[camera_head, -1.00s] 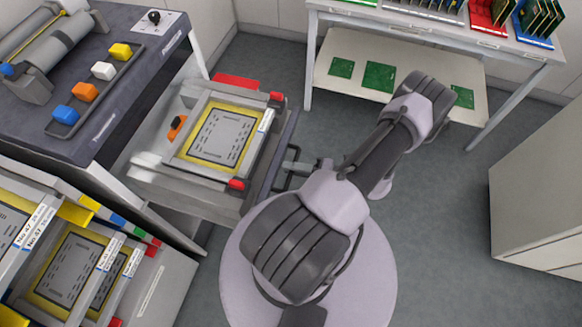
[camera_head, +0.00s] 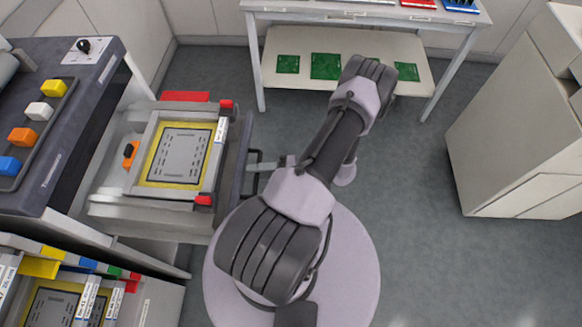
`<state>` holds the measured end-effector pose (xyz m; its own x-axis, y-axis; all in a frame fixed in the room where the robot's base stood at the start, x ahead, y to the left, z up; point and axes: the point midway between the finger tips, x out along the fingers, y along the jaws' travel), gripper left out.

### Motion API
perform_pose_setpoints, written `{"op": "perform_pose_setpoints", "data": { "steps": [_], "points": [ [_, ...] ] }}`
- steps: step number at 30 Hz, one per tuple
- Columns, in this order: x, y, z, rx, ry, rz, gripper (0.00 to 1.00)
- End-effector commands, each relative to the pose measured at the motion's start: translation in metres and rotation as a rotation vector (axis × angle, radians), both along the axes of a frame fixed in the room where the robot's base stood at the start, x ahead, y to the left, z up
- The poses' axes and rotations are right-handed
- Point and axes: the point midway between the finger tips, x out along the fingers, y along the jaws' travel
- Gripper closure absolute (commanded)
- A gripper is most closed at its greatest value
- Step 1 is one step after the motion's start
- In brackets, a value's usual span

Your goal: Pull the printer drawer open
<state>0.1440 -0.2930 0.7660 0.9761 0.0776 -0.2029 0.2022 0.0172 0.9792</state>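The printer (camera_head: 70,175) is the dark-topped machine at the left. Its drawer (camera_head: 232,185) stands out from the printer's right side, over the floor. In it lies a grey frame with a yellow-bordered stencil (camera_head: 180,155), with red corner blocks and an orange-and-black knob. The drawer's handle is at its dark right-hand front edge. My gripper (camera_head: 262,168) is at that handle, at the end of my arm, and appears to touch it. The fingers are small and partly merge with the dark handle, so their closure is not clear.
A white bench (camera_head: 350,17) with green boards on its lower shelf (camera_head: 425,95) stands at the back. A pale cabinet (camera_head: 510,130) stands at the right. A rack of framed stencils (camera_head: 160,300) is at lower left. Grey floor (camera_head: 420,220) is free to the right of my base.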

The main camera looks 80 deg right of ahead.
Motion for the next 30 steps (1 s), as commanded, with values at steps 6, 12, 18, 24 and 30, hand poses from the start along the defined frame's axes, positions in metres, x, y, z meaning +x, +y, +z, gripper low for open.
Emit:
{"op": "perform_pose_setpoints", "data": {
  "steps": [6, 12, 18, 24, 30],
  "points": [
    [-0.042, -0.005, 0.010, -0.003, 0.001, -0.006, 0.64],
    [-0.093, -0.008, 0.020, -0.004, 0.003, -0.005, 0.64],
    [-0.139, -0.011, 0.029, -0.003, 0.003, -0.003, 0.64],
    [-0.163, -0.013, 0.034, -0.001, 0.001, -0.002, 0.64],
    [-0.167, -0.013, 0.035, 0.000, 0.000, -0.001, 0.64]
  ]
}}
